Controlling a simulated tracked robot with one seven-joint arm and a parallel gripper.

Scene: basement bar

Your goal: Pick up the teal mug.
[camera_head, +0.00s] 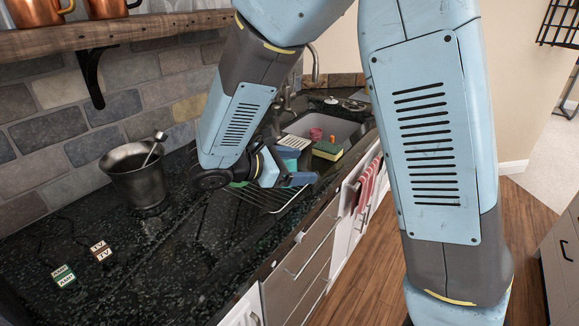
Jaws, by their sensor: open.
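My gripper (287,177) is open over the wire dish rack (262,199) on the dark counter, its fingers pointing right. A teal object (290,154), probably the teal mug, shows just behind and above the fingers. It is small and partly covered by my gripper and arm, so its handle and full outline cannot be made out. I cannot tell whether the fingers touch it or stand around it. A bit of green (238,184) shows below my wrist at the rack's left side.
A yellow and green sponge (327,151) and a pink cup-like item (315,133) are near the sink (345,129). A metal bucket (138,178) with a utensil and small labelled tags (64,276) are at left. A wooden shelf (130,31) overhangs the counter. The front counter is mostly clear.

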